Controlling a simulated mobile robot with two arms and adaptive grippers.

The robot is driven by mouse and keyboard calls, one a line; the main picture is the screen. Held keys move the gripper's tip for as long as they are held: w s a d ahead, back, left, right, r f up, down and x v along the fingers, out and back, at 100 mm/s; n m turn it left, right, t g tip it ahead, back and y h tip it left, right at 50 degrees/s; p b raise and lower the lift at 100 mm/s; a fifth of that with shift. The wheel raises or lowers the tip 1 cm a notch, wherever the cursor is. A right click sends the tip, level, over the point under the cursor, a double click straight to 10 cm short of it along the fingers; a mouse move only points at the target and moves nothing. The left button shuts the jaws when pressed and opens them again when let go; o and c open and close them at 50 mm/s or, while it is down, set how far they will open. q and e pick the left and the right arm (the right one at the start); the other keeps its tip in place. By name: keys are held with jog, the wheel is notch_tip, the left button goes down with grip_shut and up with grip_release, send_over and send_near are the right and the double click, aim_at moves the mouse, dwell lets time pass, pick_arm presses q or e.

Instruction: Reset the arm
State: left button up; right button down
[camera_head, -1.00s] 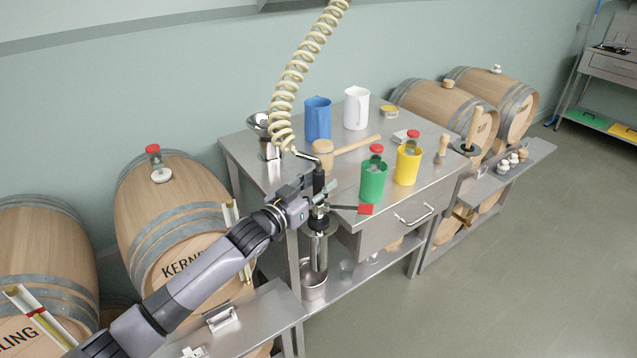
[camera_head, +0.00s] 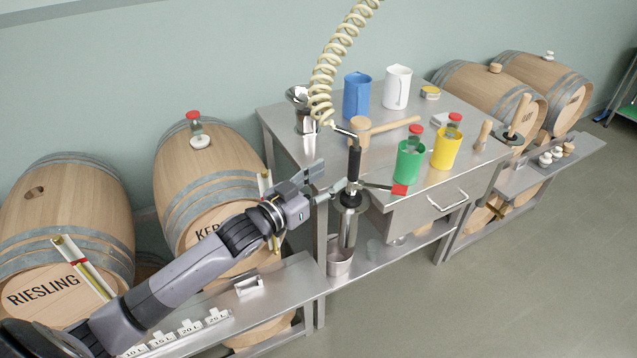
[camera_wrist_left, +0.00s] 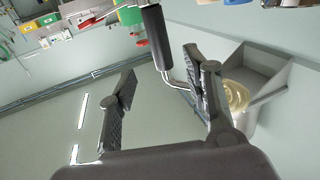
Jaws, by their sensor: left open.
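My left gripper (camera_head: 325,183) is open and empty. In the head view its fingers point toward the black-handled tool (camera_head: 354,163) at the front left corner of the steel table, with a small gap to it. In the left wrist view the open left gripper (camera_wrist_left: 160,85) shows both dark fingers spread apart. The tool's black handle (camera_wrist_left: 157,38) shows beyond them, with its bent metal end close behind the right finger; I cannot tell whether they touch. My right gripper is in neither view.
The steel table (camera_head: 285,122) holds a blue jug (camera_head: 357,96), a white jug (camera_head: 396,88), a mallet (camera_head: 361,130), a green cup (camera_head: 409,162) and a yellow cup (camera_head: 446,148). A coiled hose (camera_head: 335,55) hangs above. Barrels (camera_head: 65,215) stand left. The floor (camera_head: 545,230) at right is clear.

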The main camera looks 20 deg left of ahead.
pick_arm(q)
jog(key=shift+v, duration=1.2)
jog(key=shift+w, duration=0.1)
jog(key=s+d+f+n+g+y, duration=0.1)
jog(key=s+d+f+g+y, duration=0.15)
jog(key=s+f, duration=0.4)
jog(key=s+d+f+n+g+y, duration=0.1)
jog(key=s+f+g+y, duration=0.1)
jog(key=s+f+g, duration=0.35)
jog(key=s+f+g+y, duration=0.1)
jog(key=s+f+g, duration=0.25)
jog(key=s, duration=0.55)
jog(key=s+f+g+y, duration=0.15)
jog(key=s+f, duration=0.35)
jog(key=s, duration=0.5)
notch_tip(320, 180, down, 27)
jog(key=s+g+h, duration=0.1)
jog(key=s+g, duration=0.1)
jog(key=s+a+f+g, duration=0.1)
jog(key=s+a+f, duration=0.2)
jog(key=s+f, duration=1.2)
jog(key=shift+s, duration=0.6)
